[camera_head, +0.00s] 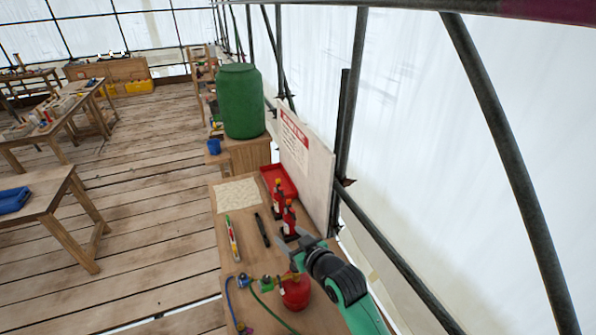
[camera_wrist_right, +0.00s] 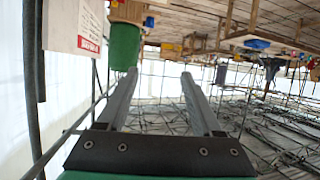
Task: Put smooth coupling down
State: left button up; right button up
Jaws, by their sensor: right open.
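My right gripper (camera_head: 291,240) is over the right side of the wooden bench, near the red bottles. In the right wrist view its two grey fingers (camera_wrist_right: 160,74) are apart with nothing between them. I cannot make out a smooth coupling for certain in either view. Small fittings lie on the near part of the bench: a blue one (camera_head: 243,280) on a blue hose and a green one (camera_head: 266,284) beside a green hose. My left gripper is in neither view.
The bench (camera_head: 228,262) also holds a red gas canister (camera_head: 295,292), two red bottles (camera_head: 289,216), a red tray (camera_head: 285,178), a pale sheet (camera_head: 237,195), a black tool (camera_head: 262,229) and a spirit level (camera_head: 232,238). A signboard (camera_head: 305,165) and scaffold poles stand at right. A green barrel (camera_head: 241,100) stands behind.

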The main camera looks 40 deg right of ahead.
jog(key=s+a+r+n+t+y, duration=0.1)
jog(key=a+r+t, duration=0.3)
jog(key=r, duration=1.1)
jog(key=s+a+r+t, duration=0.1)
jog(key=a+r+t, duration=0.3)
jog(key=r, duration=1.2)
jog(key=s+a+r+t+y, duration=0.1)
jog(key=s+a+r+t, duration=0.1)
jog(key=s+r, duration=0.5)
jog(key=s+a+r+n+t+y, duration=0.1)
jog(key=s+a+r+t+y, duration=0.1)
jog(key=s+r, duration=0.6)
notch_tip(320, 180, up, 3)
jog(key=shift+a+f+n+t+y, duration=0.1)
jog(key=shift+a+n+t+y, duration=0.2)
jog(key=shift+a+t, duration=0.65)
jog(key=shift+d, duration=0.3)
